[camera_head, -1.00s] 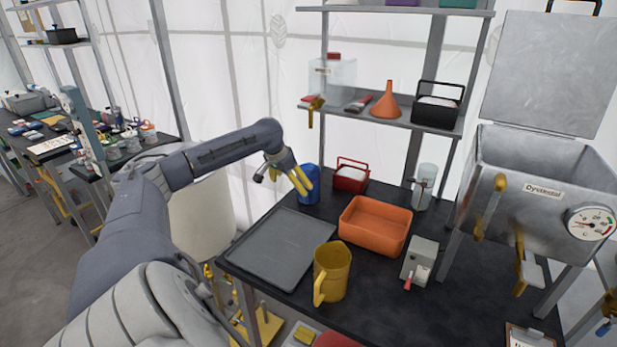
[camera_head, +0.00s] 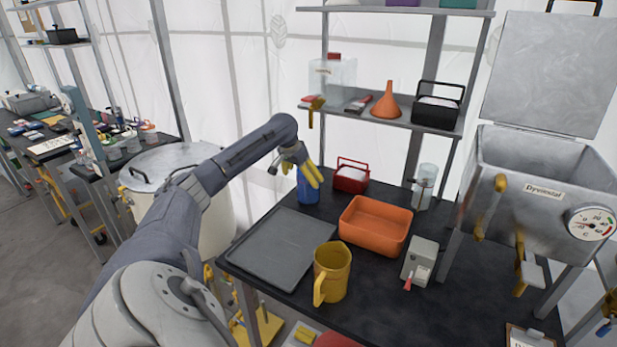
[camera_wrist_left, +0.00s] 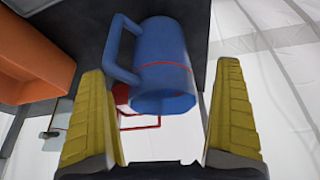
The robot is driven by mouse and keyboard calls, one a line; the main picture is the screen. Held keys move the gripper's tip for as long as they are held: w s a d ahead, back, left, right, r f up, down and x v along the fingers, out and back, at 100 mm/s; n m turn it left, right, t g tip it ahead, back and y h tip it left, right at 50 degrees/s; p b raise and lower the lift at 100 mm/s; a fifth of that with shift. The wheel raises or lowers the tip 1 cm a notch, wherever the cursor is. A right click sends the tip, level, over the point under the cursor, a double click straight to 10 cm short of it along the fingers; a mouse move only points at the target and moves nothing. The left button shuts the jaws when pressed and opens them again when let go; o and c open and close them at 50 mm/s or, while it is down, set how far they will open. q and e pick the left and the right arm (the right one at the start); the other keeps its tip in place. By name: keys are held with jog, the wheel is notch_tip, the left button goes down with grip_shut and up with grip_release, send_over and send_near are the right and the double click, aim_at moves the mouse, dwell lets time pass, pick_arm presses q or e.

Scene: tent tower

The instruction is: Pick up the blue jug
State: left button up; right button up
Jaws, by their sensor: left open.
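The blue jug (camera_head: 308,190) stands on the dark table at its back left, beyond the grey tray. In the head view my left gripper (camera_head: 315,176) is over the jug and hides its upper part. In the left wrist view the blue jug (camera_wrist_left: 162,65) shows its rim, a thin red line around its body and its handle on the left. The open yellow fingers of my left gripper (camera_wrist_left: 160,118) are on either side below the rim in the picture, with a gap between them and the jug. My right gripper is not in view.
A red box (camera_head: 350,177) stands close right of the jug. An orange bin (camera_head: 376,226), a grey tray (camera_head: 280,246), a yellow jug (camera_head: 332,272) and a small grey device (camera_head: 421,262) are on the table. A shelf (camera_head: 395,118) rises behind.

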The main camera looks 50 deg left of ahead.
pick_arm(q)
jog(key=shift+w+a, duration=0.15)
jog(key=shift+w, duration=0.65)
jog(key=shift+w+a, duration=0.1)
jog(key=shift+w, duration=0.65)
jog(key=shift+w+a+f, duration=0.1)
jog(key=shift+f, duration=0.45)
jog(key=shift+r, duration=0.1)
jog(key=c, duration=1.6)
